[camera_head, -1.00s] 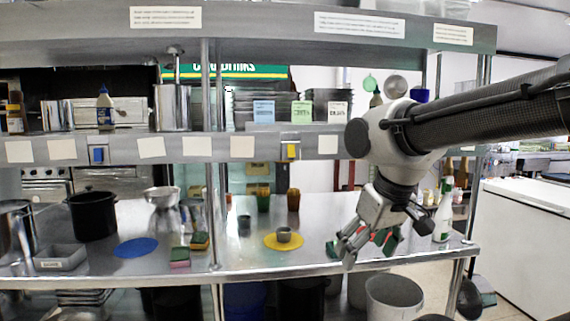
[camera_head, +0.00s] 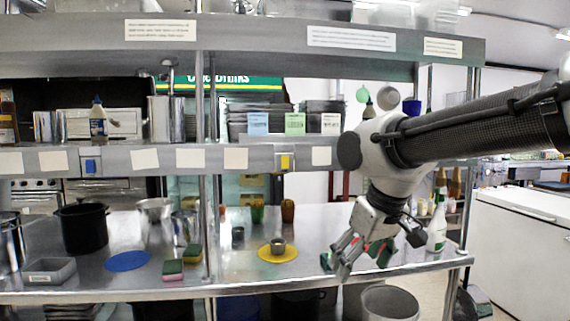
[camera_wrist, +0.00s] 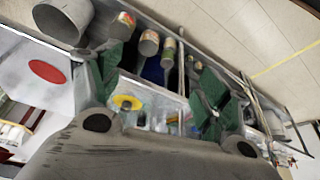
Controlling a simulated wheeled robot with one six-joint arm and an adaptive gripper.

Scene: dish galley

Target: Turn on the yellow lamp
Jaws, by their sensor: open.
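A small fixture with a yellow face (camera_head: 285,161) is mounted on the front edge of the middle shelf; I take it for the yellow lamp. I cannot tell whether it is lit. My gripper (camera_head: 358,258) is open and empty, pointing down to the right of the fixture and well below it, near the counter's front edge. Its fingers with green pads also show in the wrist view (camera_wrist: 163,85). I cannot make out the yellow fixture in the wrist view.
A similar blue fixture (camera_head: 90,163) is on the same shelf edge at left. A white spray bottle (camera_head: 437,228) stands right of my gripper. A metal post (camera_head: 207,190) stands left of the yellow fixture.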

